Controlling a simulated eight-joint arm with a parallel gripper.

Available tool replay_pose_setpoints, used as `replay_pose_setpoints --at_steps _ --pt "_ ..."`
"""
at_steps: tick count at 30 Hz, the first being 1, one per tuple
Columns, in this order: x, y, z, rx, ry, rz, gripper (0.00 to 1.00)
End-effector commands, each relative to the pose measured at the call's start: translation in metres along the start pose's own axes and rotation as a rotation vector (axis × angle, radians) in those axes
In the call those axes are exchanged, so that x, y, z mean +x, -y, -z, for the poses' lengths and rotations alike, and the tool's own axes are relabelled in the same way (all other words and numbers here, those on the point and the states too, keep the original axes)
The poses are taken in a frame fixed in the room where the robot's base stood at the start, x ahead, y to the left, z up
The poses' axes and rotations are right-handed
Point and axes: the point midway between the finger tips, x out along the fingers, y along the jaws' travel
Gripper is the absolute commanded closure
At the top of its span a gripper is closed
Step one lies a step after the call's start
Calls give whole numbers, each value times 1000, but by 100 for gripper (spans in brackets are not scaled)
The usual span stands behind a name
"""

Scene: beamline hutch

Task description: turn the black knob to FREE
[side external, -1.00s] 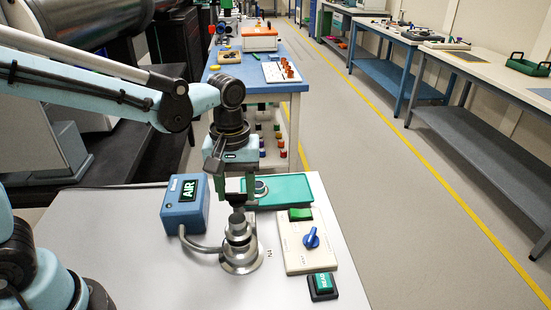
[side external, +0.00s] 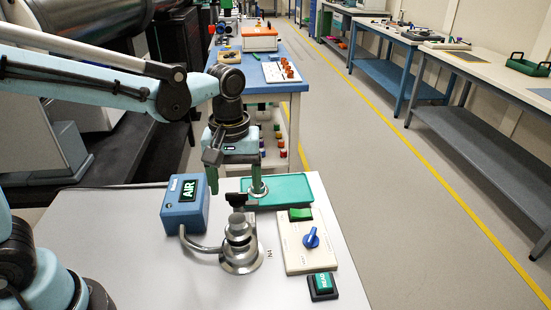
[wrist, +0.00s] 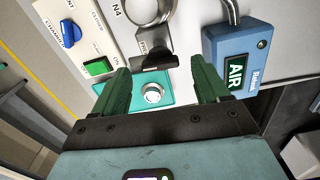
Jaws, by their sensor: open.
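The black knob (side external: 237,200) sits on the table just behind the silver stepped fitting. In the wrist view the black knob (wrist: 154,62) shows as a dark bar running left to right. A label plate beside it is partly covered, so its setting cannot be read. My gripper (side external: 235,185) is open, with its green fingers apart, over the knob's far side. In the wrist view my gripper (wrist: 162,78) has one finger on each side, the knob showing between and beyond the tips. Nothing is held, and I see no contact with the knob.
A blue AIR box (side external: 185,204) with a grey hose stands left of the knob. A teal tray (side external: 290,190) holding a silver round part lies behind. A cream panel (side external: 303,255) with a blue knob and a green switch, and a green button (side external: 323,284), are to the right.

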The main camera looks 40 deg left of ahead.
Motion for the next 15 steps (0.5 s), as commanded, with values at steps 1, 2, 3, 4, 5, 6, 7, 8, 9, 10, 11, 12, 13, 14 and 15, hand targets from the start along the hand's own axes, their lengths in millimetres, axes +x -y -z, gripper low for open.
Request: replay_pose_setpoints --at_steps 1,2,3,4,5,6,7,8,9,10,11,12,13,14,15 --pt "-8 0 0 0 0 0 26" --pt "-13 0 0 0 0 0 26" --pt "-19 0 0 0 0 0 26" --pt "-24 0 0 0 0 0 26" --pt "-29 0 0 0 0 0 26" --pt "-36 1 0 0 0 0 26" --pt "-41 0 0 0 0 0 26" --pt "-46 0 0 0 0 0 26" --pt "-53 0 0 0 0 0 26" --pt "-58 0 0 0 0 0 26" --pt "-62 0 0 0 0 0 26" --pt "-69 0 0 0 0 0 26" --pt "-73 0 0 0 0 0 26" --pt "-77 0 0 0 0 0 26" --pt "-83 0 0 0 0 0 26"
